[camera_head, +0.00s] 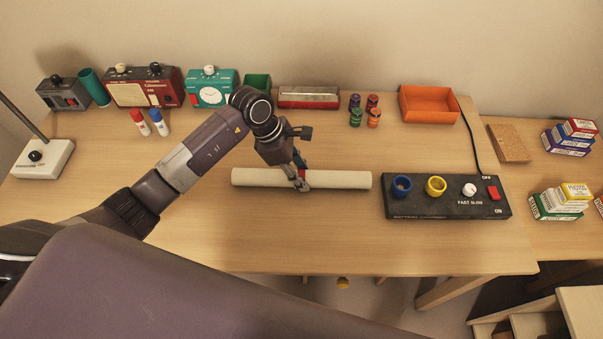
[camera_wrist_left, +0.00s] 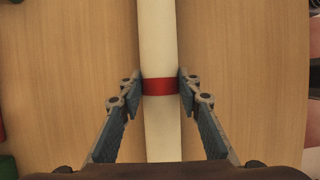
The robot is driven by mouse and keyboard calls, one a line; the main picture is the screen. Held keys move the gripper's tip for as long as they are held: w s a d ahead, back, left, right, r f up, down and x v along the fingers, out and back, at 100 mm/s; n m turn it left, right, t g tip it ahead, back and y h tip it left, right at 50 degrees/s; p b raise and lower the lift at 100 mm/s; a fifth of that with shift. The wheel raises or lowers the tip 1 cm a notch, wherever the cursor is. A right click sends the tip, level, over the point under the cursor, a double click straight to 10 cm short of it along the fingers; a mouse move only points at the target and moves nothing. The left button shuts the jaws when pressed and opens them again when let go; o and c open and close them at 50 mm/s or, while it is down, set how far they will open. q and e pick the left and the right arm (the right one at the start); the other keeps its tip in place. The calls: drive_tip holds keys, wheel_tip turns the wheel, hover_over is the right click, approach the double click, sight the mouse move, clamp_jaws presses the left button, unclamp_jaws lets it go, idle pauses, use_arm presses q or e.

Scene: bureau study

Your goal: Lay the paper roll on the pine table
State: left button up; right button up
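The paper roll (camera_head: 340,180) is a long off-white tube, level and crosswise over the light wooden table (camera_head: 330,240) in the head view. In the left wrist view the roll (camera_wrist_left: 159,35) runs up the middle, with a red band (camera_wrist_left: 159,86) around it. My left gripper (camera_head: 300,182) is at the roll's middle from above. In the wrist view its fingers (camera_wrist_left: 159,90) are on both sides of the red band and appear to touch it. I cannot tell whether the roll rests on the wood or is just above it. My right gripper is not in view.
A black control box (camera_head: 447,200) stands right of the roll. Along the back are an orange tray (camera_head: 429,104), small jars (camera_head: 365,110), a red-and-silver box (camera_head: 309,97) and instruments (camera_head: 143,88). Two marker-like bottles (camera_head: 148,122) stand left. The table's front strip is clear.

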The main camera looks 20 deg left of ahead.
use_arm(q)
drive_tip(key=o, duration=0.4)
drive_tip(key=shift+r, duration=0.2)
drive_tip(key=shift+a+r, duration=0.2)
drive_tip(key=shift+r, duration=0.1)
drive_tip(key=b+v, duration=0.1)
drive_tip(key=v, duration=1)
drive_tip(key=shift+r, duration=0.2)
